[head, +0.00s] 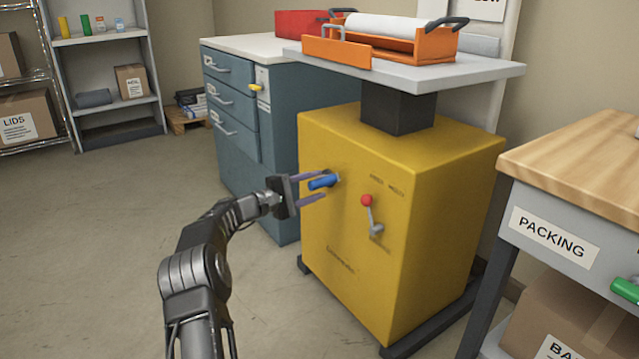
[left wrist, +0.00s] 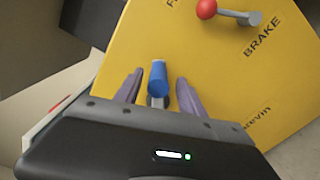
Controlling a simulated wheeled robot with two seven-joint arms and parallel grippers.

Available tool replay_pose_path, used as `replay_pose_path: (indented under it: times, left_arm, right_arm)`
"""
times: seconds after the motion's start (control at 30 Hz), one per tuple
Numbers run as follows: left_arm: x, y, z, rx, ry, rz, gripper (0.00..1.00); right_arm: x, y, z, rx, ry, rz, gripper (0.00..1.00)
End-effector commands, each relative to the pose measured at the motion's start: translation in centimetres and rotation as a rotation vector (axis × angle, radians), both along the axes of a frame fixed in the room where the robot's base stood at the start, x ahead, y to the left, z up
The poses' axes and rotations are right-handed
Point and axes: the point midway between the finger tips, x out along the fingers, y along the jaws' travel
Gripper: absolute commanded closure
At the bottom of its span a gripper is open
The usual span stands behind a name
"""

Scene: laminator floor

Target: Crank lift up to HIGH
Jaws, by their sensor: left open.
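The lift is a yellow cabinet (head: 400,230) on a dark base, with a dark column carrying a grey platform (head: 480,72). A blue crank handle (head: 323,182) sticks out of its front face. My left gripper (head: 312,188) is open at the handle, with one finger on each side. In the left wrist view the blue handle (left wrist: 158,78) stands between the two purple fingers (left wrist: 158,92), with gaps on both sides. A brake lever with a red knob (head: 367,200) is to the right of the crank; its red knob (left wrist: 206,9) also shows in the wrist view. My right gripper is not in view.
An orange laminator (head: 400,38) with a white roll sits on the platform. A blue drawer cabinet (head: 235,120) stands close behind the lift at left. A packing table (head: 590,150) with a wooden top stands at right. The floor at left is clear.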

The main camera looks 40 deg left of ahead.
Motion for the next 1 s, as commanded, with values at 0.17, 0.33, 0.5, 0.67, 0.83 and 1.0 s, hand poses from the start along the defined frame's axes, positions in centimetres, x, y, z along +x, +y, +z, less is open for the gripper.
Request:
replay_pose_path:
  times: [0.17,0.33,0.5,0.67,0.83,1.0]
  left_arm:
    - [-3.1,1.1,0.3,0.0,0.003,0.004,0.53]
    - [-4.9,1.6,0.1,0.001,0.002,0.003,0.53]
    - [-5.4,1.7,-0.1,0.001,0.002,0.003,0.53]
    - [-5.3,1.7,-0.1,0.001,0.002,0.003,0.53]
    - [-5.3,1.7,-0.1,0.0,0.002,0.002,0.53]
    - [-5.3,1.7,-0.1,0.001,0.002,0.003,0.53]
  right_arm:
    - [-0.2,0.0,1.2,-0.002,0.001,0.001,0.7]
    - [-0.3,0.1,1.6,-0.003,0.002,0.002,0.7]
    - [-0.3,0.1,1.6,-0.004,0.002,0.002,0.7]
    - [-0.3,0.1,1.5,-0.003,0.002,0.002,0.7]
    - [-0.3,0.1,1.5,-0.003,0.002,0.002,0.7]
    - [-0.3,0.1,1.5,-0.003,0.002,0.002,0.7]
